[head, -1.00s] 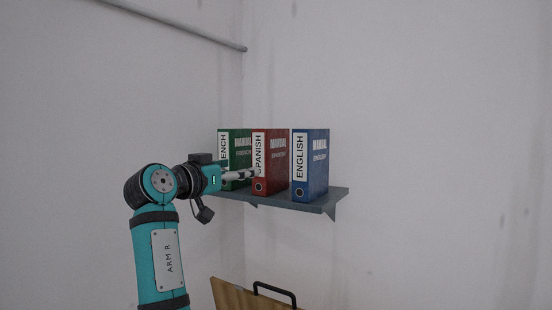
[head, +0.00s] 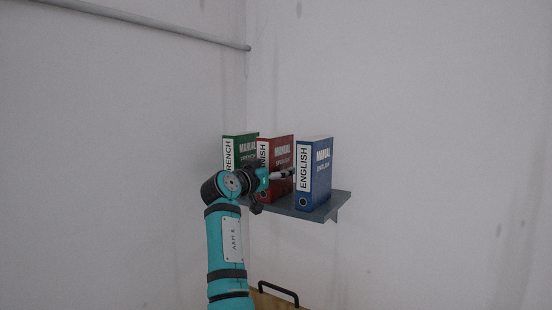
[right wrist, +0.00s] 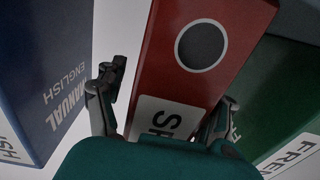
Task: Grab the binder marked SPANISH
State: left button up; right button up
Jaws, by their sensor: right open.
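The red SPANISH binder (head: 281,150) stands upright in the middle of three binders on a grey wall shelf (head: 285,205). My right arm hides part of its spine label in the head view. My right gripper (head: 284,174) is at its spine, open. In the right wrist view, the SPANISH binder (right wrist: 185,75) with its dark round finger hole lies between the two fingers of the right gripper (right wrist: 165,103). One finger is in the gap on the ENGLISH side, the other at the FRENCH side; contact cannot be told. My left gripper is not in view.
The blue ENGLISH binder (head: 315,168) stands to the right and the green FRENCH binder (head: 238,146) to the left, both close by. A wooden panel with a black handle (head: 278,292) is below the shelf. Bare walls meet behind; a pipe (head: 150,20) runs high on the left.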

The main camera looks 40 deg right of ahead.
jog(key=shift+w+d, duration=0.1)
jog(key=shift+d, duration=0.3)
jog(key=shift+a, duration=0.15)
jog(key=shift+c, duration=1.5)
grip_shut()
jog(key=shift+r, duration=0.15)
